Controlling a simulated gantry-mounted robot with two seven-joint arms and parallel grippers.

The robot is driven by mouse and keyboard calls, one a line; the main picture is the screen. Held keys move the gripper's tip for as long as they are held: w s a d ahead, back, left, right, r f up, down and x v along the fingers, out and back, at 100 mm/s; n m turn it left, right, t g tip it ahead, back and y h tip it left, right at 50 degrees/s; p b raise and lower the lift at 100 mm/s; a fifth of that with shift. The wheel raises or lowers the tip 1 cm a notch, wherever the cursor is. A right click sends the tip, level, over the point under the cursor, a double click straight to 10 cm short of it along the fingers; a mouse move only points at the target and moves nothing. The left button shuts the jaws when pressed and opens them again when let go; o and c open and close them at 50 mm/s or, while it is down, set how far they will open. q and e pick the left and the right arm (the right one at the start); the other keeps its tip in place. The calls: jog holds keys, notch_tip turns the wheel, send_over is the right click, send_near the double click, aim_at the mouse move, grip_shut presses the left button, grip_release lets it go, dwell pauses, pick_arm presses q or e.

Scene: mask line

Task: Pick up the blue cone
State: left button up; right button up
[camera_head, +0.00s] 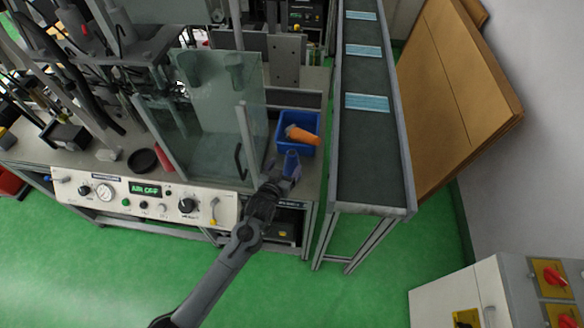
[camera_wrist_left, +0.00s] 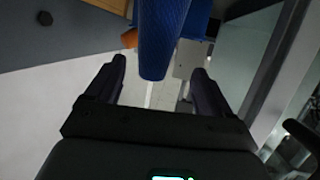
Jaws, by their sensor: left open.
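The blue cone (camera_head: 291,160) is small and partly hidden by my left gripper in the head view, at the front edge of the bench just below a blue bin. In the left wrist view the blue cone (camera_wrist_left: 163,38) comes down from the top edge, with its lower end between the two fingers. My left gripper (camera_head: 285,174) is at the cone. In the left wrist view my left gripper (camera_wrist_left: 161,68) is open, with a gap showing on each side of the cone. My right gripper is not in view.
The blue bin (camera_head: 313,151) holds an orange object (camera_head: 302,135). A glass enclosure (camera_head: 210,110) stands left of it. A conveyor (camera_head: 372,150) carrying several light-blue masks runs along the right. A control panel (camera_head: 145,198) fronts the bench. Green floor is clear in front.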

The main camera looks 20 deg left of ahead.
aim_at(290, 163)
pick_arm(q)
jog(key=shift+d+f+x, duration=0.1)
jog(key=shift+d+x, duration=0.15)
jog(key=shift+x, duration=1.05)
jog(key=shift+d+f+x, duration=0.1)
jog(key=shift+d+x, duration=0.1)
jog(key=shift+x, duration=1.05)
jog(key=shift+w+a+f, duration=0.1)
jog(key=shift+w+f, duration=0.05)
jog(key=shift+w, duration=0.25)
jog(key=c, duration=1.2)
